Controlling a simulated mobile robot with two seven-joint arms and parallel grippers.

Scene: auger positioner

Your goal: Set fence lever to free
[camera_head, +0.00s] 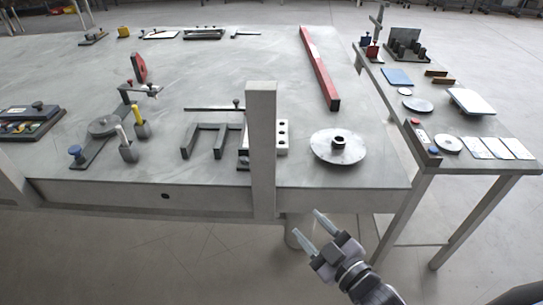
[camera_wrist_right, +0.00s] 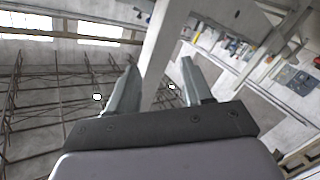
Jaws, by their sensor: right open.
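I cannot tell for sure which part is the fence lever. A dark thin rod (camera_head: 207,109) with a small dark knob (camera_head: 236,102) near its right end lies on the grey table (camera_head: 90,80), behind a dark E-shaped piece (camera_head: 208,139). My right gripper (camera_head: 307,224) is open and empty, in front of the table's front edge and below its top, apart from everything. Its two fingers also show apart in the right wrist view (camera_wrist_right: 159,65). My left gripper is not in view.
An upright grey post (camera_head: 262,150) hides part of a pale block with holes (camera_head: 282,138). A flanged disc (camera_head: 339,147) sits near the front right corner. A red bar (camera_head: 319,67) lies behind it. A side table (camera_head: 470,122) with plates stands at right.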

